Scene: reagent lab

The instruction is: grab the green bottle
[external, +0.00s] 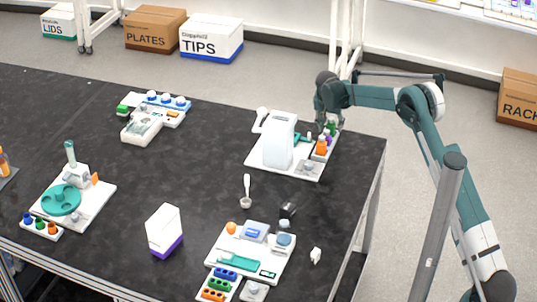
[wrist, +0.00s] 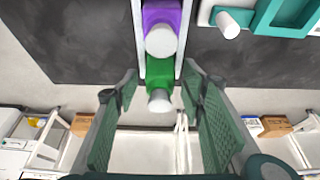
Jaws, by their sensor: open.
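The green bottle (wrist: 159,72) with a white cap stands at the end of a white rack in the wrist view. In the external view the green bottle (external: 331,126) is small and partly covered by my gripper. My gripper (wrist: 160,80) is open, with one teal finger on each side of the green bottle in the wrist view. I cannot tell whether the fingers reach down around it or touch it. In the external view my gripper (external: 330,116) points down over the far end of the rack.
A purple bottle (wrist: 163,18) stands right beside the green one, and an orange bottle (external: 321,147) is nearer in the same row. A tall white device (external: 279,142) stands left of the row. The dark table's edge (external: 383,150) is close on the right.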

